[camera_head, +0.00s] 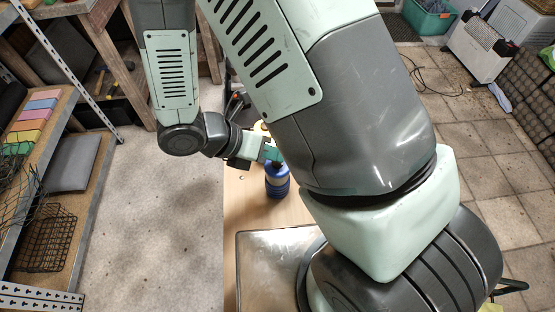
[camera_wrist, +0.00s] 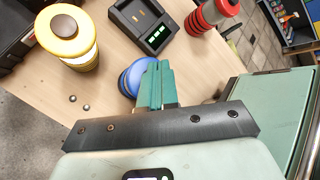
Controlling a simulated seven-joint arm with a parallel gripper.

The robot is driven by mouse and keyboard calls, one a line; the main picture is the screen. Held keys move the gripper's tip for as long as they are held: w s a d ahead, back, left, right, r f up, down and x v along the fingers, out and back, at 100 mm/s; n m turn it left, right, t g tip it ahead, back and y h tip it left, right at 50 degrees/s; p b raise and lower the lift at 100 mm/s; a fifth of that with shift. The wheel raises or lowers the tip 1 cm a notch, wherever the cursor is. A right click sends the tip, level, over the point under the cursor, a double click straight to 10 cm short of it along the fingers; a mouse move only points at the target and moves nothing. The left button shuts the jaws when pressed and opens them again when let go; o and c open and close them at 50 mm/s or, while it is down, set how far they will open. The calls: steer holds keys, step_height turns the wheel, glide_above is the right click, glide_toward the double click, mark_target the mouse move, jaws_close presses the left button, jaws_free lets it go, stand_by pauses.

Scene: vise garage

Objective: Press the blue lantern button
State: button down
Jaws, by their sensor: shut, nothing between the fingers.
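The blue lantern (camera_head: 277,186) stands upright on the wooden table. In the wrist view, its blue top (camera_wrist: 129,80) shows just left of and behind my fingers, which hide part of it. The button itself cannot be made out. My gripper (camera_wrist: 157,68) has its green fingers shut together and empty, with the tips over the lantern's top. In the head view, my gripper (camera_head: 275,158) is right above the lantern, and I cannot tell whether it touches.
A yellow lantern (camera_wrist: 66,47) stands at left, a red lantern (camera_wrist: 205,17) at upper right. Between them lies a black charger (camera_wrist: 143,24) with green lights. Small metal pieces (camera_wrist: 73,98) lie on the table. A green box-like object (camera_wrist: 270,108) is close on the right.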

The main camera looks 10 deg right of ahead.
mark_target(273, 163)
steer(key=shift+f, duration=0.45)
stand_by(0.5)
steer(key=shift+r, duration=0.85)
steer(key=shift+r, duration=0.1)
steer(key=shift+r, duration=2.4)
